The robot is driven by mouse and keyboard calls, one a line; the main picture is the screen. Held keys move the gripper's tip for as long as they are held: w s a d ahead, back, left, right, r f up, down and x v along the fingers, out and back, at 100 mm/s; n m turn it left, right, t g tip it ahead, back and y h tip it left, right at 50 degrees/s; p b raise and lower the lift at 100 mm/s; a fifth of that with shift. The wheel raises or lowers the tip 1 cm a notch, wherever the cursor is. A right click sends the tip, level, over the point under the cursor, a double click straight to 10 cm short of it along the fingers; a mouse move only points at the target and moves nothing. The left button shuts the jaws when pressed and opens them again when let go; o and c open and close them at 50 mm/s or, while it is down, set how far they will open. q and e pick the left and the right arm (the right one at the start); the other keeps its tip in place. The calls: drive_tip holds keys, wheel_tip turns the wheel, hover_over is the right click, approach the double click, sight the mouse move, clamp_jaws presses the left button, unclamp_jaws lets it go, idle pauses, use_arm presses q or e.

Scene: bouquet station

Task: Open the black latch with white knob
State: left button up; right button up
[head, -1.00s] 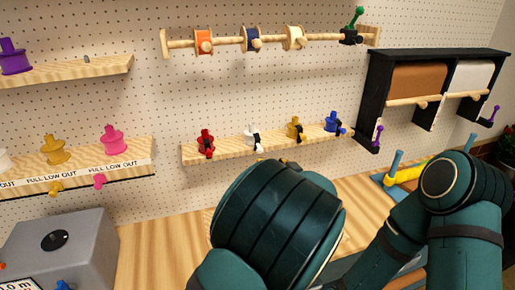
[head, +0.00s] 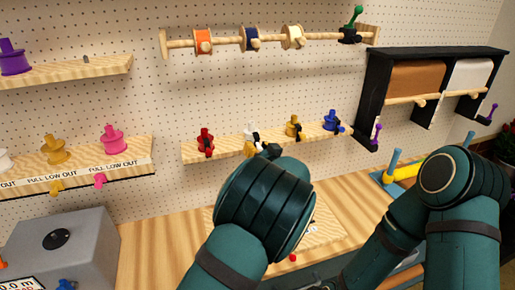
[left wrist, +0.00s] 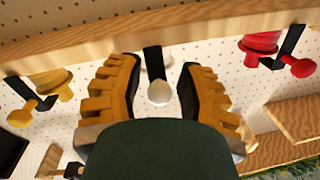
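The black latch (left wrist: 153,62) with the white knob (left wrist: 159,92) is on the wooden shelf. In the left wrist view it hangs upright between my open left fingers (left wrist: 160,80), with gaps showing beside the knob. In the head view its white spool (head: 250,130) shows on the shelf, while the knob end is largely hidden by my left gripper (head: 261,151). That gripper reaches up to the shelf front, mostly hidden behind my own wrist. My right arm shows at the right, but its gripper is out of view.
On the same shelf (head: 190,154), the red latch (head: 206,143) stands left of the white one; yellow (head: 293,128) and blue (head: 333,121) ones stand right. A ribbon rod (head: 272,38) hangs above. A paper dispenser (head: 368,98) is at the right. The counter (head: 150,245) lies below.

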use_arm(q)
clamp_jaws()
drive_tip(key=shift+b, duration=0.3)
use_arm(e)
drive_tip(key=shift+f, duration=0.3)
